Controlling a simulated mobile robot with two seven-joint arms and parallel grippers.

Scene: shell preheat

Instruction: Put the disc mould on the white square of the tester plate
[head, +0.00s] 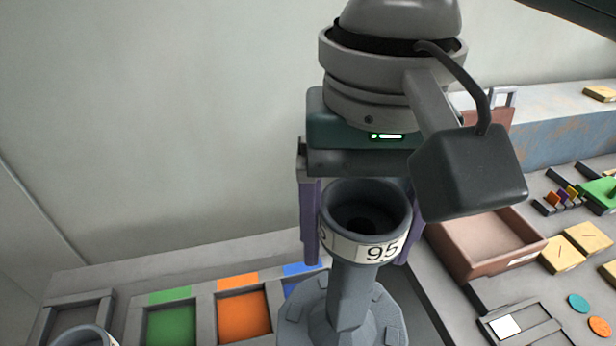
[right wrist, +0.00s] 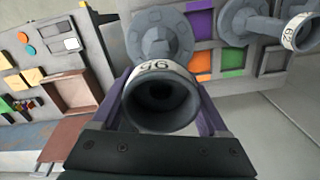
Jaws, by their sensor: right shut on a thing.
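The disc mould (head: 368,250) is a grey cup on a stem with a wide round flanged base and a white label reading 95. My right gripper (head: 360,240) is shut on its cup, a purple finger on each side. In the right wrist view the mould (right wrist: 160,100) sits mouth toward the camera between the fingers of the gripper (right wrist: 165,88). The mould looks upright; whether its base touches anything below I cannot tell. The tester plate (head: 540,333) is grey with a white square (head: 506,325), lying lower right, apart from the mould. My left gripper is not in view.
Colored trays, green (head: 171,322) and orange (head: 243,315), lie lower left. A brown bin (head: 490,262), yellow blocks (head: 588,237) and teal and orange discs (head: 579,303) lie right.

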